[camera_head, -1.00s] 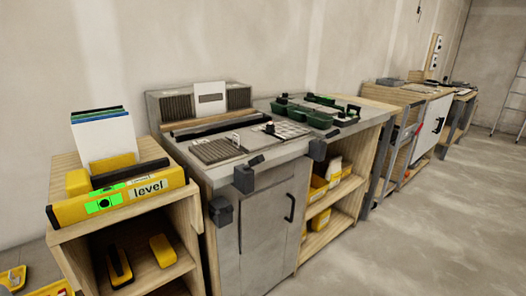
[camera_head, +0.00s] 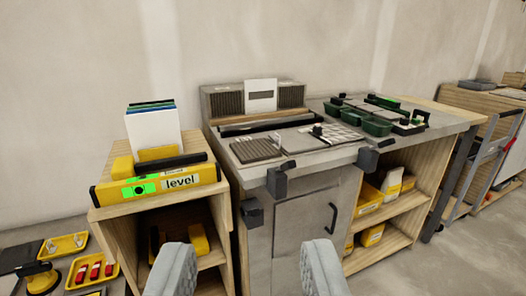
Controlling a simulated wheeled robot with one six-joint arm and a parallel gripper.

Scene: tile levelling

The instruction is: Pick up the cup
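I cannot make out a plain cup with certainty. A round yellow and black tool (camera_head: 40,278), possibly a suction cup, lies at the lower left, partly cut off by the frame edge. Small dark green bins (camera_head: 376,126) stand on the grey workbench at the right. A small black knobbed piece (camera_head: 317,130) sits on the tiles there. My gripper (camera_head: 247,262) shows at the bottom with its two grey fingers wide apart. Nothing is between them, and it is in front of the bench cabinet, apart from all these things.
A wooden stand (camera_head: 105,212) holds a yellow level (camera_head: 158,185) and upright white boards (camera_head: 153,132). Yellow trays (camera_head: 92,270) lie low at the left. The grey workbench (camera_head: 262,178) has clamps on its front edge. Open floor (camera_head: 440,265) lies at the right.

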